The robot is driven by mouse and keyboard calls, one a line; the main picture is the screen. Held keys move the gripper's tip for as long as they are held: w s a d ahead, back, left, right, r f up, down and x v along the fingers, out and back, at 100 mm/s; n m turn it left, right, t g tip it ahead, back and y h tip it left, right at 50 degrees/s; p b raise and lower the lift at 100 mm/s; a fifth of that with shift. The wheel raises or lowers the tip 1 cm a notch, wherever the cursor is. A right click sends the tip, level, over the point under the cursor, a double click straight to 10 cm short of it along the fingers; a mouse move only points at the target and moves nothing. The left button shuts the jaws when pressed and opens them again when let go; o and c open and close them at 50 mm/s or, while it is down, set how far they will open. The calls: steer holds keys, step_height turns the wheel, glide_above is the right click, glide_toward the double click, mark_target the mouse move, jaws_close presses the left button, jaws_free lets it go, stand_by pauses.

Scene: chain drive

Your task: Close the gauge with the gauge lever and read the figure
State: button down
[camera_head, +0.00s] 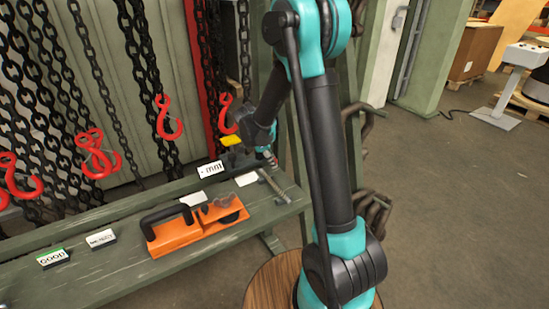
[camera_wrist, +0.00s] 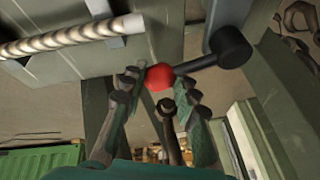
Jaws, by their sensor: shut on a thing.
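The gauge lever shows in the wrist view as a dark arm (camera_wrist: 205,62) with a red ball knob (camera_wrist: 160,76). My gripper (camera_wrist: 163,88) is shut on the lever at its red knob, with the fingers to both sides of it. In the head view my gripper (camera_head: 266,153) is at the right end of the green bench, small and partly hidden by my own arm. A white display (camera_head: 211,169) beside it reads "- mm", with no figure that I can make out. The gauge's jaws cannot be told clearly.
An orange tool with a black handle (camera_head: 170,237) lies on the green bench (camera_head: 110,280). Tags reading GOOD (camera_head: 53,258) and another word (camera_head: 101,238) lie left of it. A metal rod (camera_head: 274,186) lies near the right end. Chains with red hooks (camera_head: 168,118) hang behind.

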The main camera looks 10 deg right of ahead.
steer(key=shift+s+a+m+g, duration=0.3)
steer(key=shift+a+m, duration=0.25)
steer(key=shift+m, duration=0.25)
steer(key=shift+s+a+m+g, duration=0.25)
steer(key=shift+a+m, duration=0.25)
steer(key=shift+m, duration=0.3)
steer(key=c, duration=1.1)
jaws_free()
steer(key=shift+c, duration=0.2)
steer(key=v, duration=1.2)
steer(key=shift+w+a, duration=0.15)
steer(key=shift+a, duration=0.1)
steer(key=shift+f, duration=0.1)
steer(key=shift+c, duration=0.2)
